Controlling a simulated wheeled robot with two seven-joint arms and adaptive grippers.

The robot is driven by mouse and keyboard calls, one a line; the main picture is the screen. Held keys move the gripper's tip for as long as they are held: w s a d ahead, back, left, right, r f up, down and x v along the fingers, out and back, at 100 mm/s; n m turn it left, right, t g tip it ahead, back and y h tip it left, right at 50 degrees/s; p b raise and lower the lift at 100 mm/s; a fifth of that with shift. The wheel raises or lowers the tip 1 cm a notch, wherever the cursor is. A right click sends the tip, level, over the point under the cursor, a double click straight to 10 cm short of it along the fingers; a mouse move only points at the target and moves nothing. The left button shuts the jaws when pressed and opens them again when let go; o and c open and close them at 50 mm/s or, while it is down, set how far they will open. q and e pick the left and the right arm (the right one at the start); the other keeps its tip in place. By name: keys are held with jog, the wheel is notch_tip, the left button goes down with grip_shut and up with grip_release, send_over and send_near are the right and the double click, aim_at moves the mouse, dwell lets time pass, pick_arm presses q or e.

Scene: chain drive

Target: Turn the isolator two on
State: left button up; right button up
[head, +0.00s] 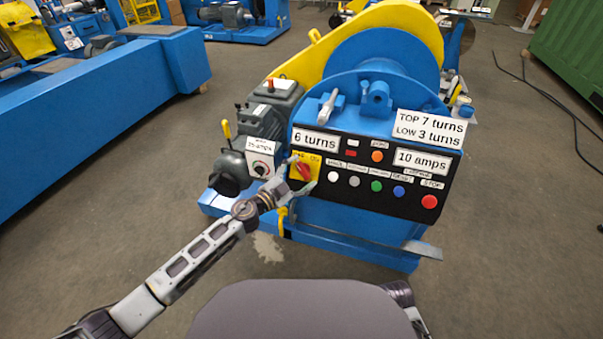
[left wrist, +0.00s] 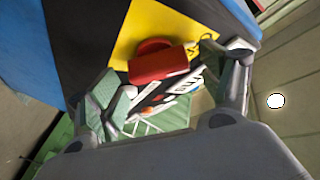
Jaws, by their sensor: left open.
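A red rotary knob (head: 305,171) sits on a yellow plate (head: 316,159) at the left end of the black control panel (head: 330,202). The knob's lettering is too small to read. My left gripper (head: 299,178) is open at this knob, its fingers at the left and lower right of it, partly covering the plate. In the left wrist view the red knob (left wrist: 158,64) on the yellow plate (left wrist: 165,20) lies between and just beyond the open fingers. Contact cannot be told. A white box with a small dial (head: 260,168) is left of the panel. My right gripper is not in view.
Right of the knob, the panel carries white, green (head: 376,186), blue and red push buttons (head: 429,202). A grey motor (head: 262,110) stands behind the white box. A blue beam (head: 90,115) runs along the left.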

pick_arm(q)
jog(key=shift+w+d, duration=0.25)
jog(key=c, duration=1)
